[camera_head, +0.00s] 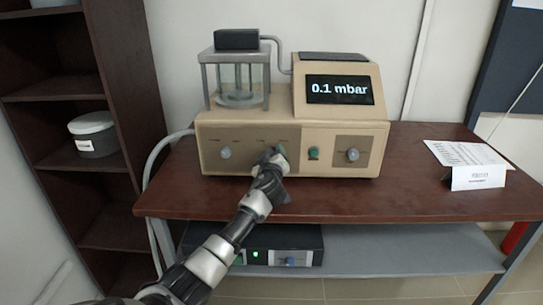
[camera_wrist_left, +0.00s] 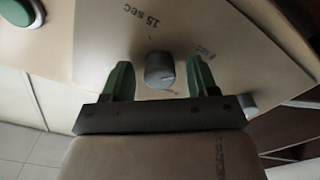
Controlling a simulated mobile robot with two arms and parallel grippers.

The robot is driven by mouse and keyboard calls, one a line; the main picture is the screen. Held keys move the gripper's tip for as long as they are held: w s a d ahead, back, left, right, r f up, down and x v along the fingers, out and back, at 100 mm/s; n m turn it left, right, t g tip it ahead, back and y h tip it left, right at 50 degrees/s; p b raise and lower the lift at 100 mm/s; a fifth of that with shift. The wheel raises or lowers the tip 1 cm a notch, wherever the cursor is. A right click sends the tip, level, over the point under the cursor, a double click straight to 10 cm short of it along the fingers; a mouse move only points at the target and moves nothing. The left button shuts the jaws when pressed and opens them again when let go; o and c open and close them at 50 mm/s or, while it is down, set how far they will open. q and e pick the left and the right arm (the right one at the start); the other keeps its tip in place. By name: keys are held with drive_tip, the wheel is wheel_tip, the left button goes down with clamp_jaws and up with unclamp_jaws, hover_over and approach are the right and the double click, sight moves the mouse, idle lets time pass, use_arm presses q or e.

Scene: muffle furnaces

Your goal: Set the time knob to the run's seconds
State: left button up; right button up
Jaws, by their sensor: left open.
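The beige machine (camera_head: 215,128) stands on the table, with knobs along its front panel. My left gripper (camera_head: 272,156) is at the panel and covers most of the middle knob. In the left wrist view, the grey time knob (camera_wrist_left: 159,72) sits between the two green fingers of my left gripper (camera_wrist_left: 160,64). The fingers are open, one on each side of the knob, with visible gaps. A "15 sec" label (camera_wrist_left: 142,18) is printed beside it; other marks around the knob are too small to read. My right gripper is not in view.
The machine has another knob on the left (camera_head: 225,152), a green button (camera_head: 313,153) and a right knob (camera_head: 352,155). Its display (camera_head: 339,89) reads "0.1 mbar". A glass chamber (camera_head: 238,78) stands on top.

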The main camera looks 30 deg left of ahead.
use_arm(q)
drive_tip(key=c, duration=0.9)
